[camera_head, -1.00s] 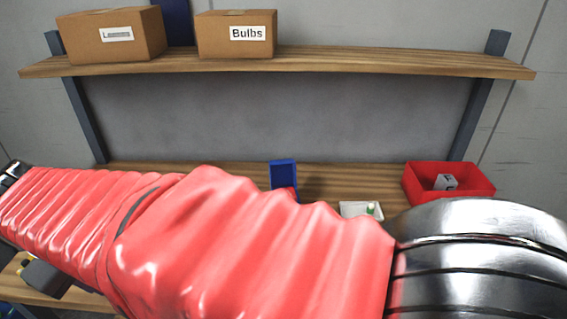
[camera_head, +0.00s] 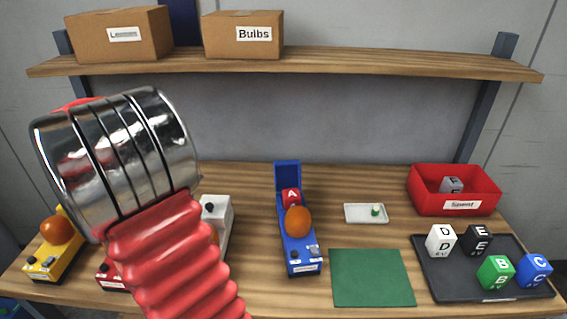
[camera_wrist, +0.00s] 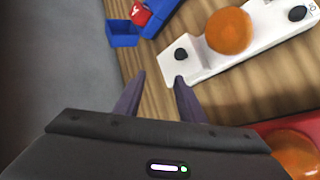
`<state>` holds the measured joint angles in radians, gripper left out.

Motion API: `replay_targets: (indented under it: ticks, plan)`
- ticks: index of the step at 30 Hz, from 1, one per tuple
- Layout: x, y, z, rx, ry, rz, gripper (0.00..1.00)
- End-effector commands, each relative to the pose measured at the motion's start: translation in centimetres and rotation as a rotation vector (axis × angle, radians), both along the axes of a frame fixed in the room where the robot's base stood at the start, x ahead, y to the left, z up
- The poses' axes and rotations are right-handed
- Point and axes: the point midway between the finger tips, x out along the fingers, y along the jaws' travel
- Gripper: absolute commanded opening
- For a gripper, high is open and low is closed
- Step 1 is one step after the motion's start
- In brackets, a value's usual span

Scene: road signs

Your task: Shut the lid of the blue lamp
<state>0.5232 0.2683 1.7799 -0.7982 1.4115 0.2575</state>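The blue lamp (camera_head: 300,254) stands on the bench in the middle of the head view, with an orange dome and a switch at its front end. Its lid (camera_head: 287,173) stands upright, open, at the back. A red block marked A (camera_head: 291,196) sits in the lamp's compartment. The wrist view shows the blue lid (camera_wrist: 123,34) and the red block (camera_wrist: 140,13) at the upper left. My gripper (camera_wrist: 159,77) is open and empty, its fingertips near the end of the white lamp (camera_wrist: 268,32). My arm hides the gripper in the head view.
A white lamp (camera_head: 217,212), a red lamp (camera_head: 113,274) and a yellow lamp (camera_head: 46,264) stand on the left. To the right are a small white tray (camera_head: 354,214), a green mat (camera_head: 371,278), a dark tray (camera_head: 455,281) of lettered blocks and a red bin (camera_head: 428,192). A shelf (camera_head: 370,62) spans above.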

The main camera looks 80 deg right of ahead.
Motion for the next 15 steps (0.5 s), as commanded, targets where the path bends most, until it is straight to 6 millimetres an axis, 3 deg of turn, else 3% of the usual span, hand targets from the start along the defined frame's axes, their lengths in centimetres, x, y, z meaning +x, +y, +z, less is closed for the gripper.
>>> replay_targets:
  ticks: [6,15]
  plan:
    - [-1.5,-6.1,-1.6,-0.080,0.132,-0.097,0.36]
    - [-4.6,-13.1,-3.8,-0.193,0.341,-0.213,0.36]
